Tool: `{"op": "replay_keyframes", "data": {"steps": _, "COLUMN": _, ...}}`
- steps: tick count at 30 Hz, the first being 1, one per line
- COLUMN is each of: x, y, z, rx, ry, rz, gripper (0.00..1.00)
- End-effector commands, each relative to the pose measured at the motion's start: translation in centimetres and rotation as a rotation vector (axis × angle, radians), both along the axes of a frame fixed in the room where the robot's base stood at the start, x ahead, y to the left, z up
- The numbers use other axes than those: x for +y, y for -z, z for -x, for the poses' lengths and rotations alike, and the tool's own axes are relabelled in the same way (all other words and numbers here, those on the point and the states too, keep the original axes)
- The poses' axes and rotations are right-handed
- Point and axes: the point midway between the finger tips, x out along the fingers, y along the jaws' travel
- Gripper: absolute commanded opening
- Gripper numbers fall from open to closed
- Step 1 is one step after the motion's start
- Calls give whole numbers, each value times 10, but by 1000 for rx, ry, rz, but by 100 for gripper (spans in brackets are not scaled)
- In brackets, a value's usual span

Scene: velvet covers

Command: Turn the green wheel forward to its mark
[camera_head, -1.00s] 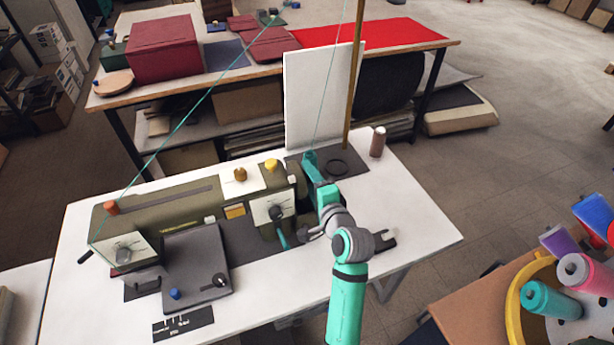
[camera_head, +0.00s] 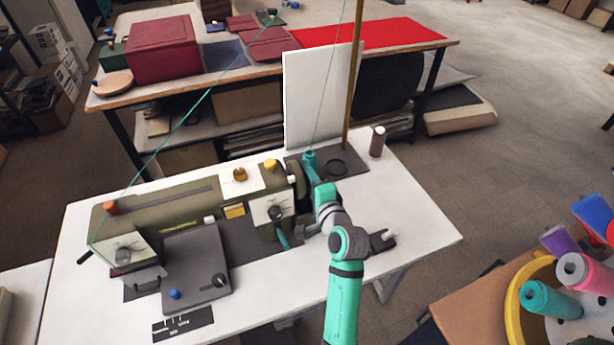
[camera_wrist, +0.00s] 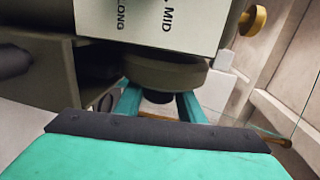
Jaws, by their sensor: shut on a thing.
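The wheel (camera_head: 298,178) is a dark olive disc at the right end of the sewing machine (camera_head: 165,213). In the head view my arm stands close by on its right and hides part of it. In the wrist view the wheel (camera_wrist: 165,74) lies below the white plate lettered "MID" and "LONG". My gripper (camera_wrist: 158,106) has its two teal fingers at the wheel's near side, with a dark piece between them. It is shut on the wheel, though the exact contact is hard to see. I cannot make out the mark.
A yellow knob (camera_head: 271,165) tops the machine near the wheel. A white panel (camera_head: 318,100) and a wooden pole (camera_head: 354,75) stand behind. A brown spool (camera_head: 377,141) stands at the table's back right. The white table (camera_head: 415,220) is clear on the right.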

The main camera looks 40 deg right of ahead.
Motion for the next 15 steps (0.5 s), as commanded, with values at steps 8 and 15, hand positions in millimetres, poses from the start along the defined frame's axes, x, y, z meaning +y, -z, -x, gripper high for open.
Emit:
{"op": "replay_keyframes", "data": {"steps": 8, "x": 4, "y": 0, "z": -2, "rx": -162, "ry": -9, "rz": 36, "gripper": 13}}
{"op": "replay_keyframes", "data": {"steps": 15, "x": 2, "y": -1, "z": -1, "rx": -212, "ry": 0, "rz": 49, "gripper": 13}}
